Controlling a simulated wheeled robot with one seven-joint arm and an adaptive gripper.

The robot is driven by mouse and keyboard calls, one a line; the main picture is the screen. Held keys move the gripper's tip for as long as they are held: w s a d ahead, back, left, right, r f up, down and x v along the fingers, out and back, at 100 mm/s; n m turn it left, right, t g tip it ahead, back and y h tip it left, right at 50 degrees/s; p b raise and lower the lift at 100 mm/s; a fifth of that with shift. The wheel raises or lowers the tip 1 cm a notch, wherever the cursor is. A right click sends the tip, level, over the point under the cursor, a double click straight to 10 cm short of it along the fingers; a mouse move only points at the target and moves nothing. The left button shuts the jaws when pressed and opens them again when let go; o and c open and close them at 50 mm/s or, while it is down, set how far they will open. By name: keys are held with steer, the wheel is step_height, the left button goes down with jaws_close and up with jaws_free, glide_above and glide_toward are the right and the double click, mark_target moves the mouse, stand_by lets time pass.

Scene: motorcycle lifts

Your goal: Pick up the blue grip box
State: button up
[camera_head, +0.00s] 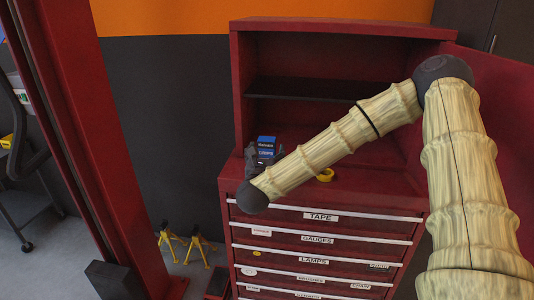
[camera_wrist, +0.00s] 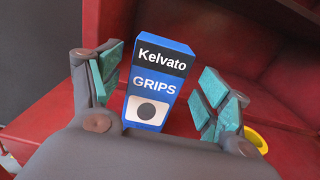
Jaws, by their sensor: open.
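The blue grip box (camera_wrist: 158,85) stands upright in the wrist view, with a black "Kelvato" band at the top and "GRIPS" printed below. It stands on the red cabinet's worktop. My gripper (camera_wrist: 160,95) is open, with one teal-padded finger on each side of the box. The lower edge of the box is hidden behind my gripper's body. In the head view the small blue box (camera_head: 266,147) shows at the left of the cabinet's open compartment, and my gripper (camera_head: 256,160) is dark and partly hidden beside it.
A yellow ring (camera_head: 325,175) lies on the worktop right of the box. The red cabinet (camera_head: 240,90) has side walls, a dark shelf (camera_head: 305,90) above and labelled drawers (camera_head: 320,217) below. A red post (camera_head: 85,120) stands left. Yellow stands (camera_head: 198,246) are on the floor.

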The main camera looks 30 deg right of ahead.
mark_target(266, 151)
steer(key=shift+p+x, duration=0.45)
steer(key=shift+x, duration=0.6)
steer(key=shift+w+d, duration=0.25)
steer(key=shift+w, duration=0.2)
steer(key=c, duration=1.2)
steer(key=shift+r, duration=0.15)
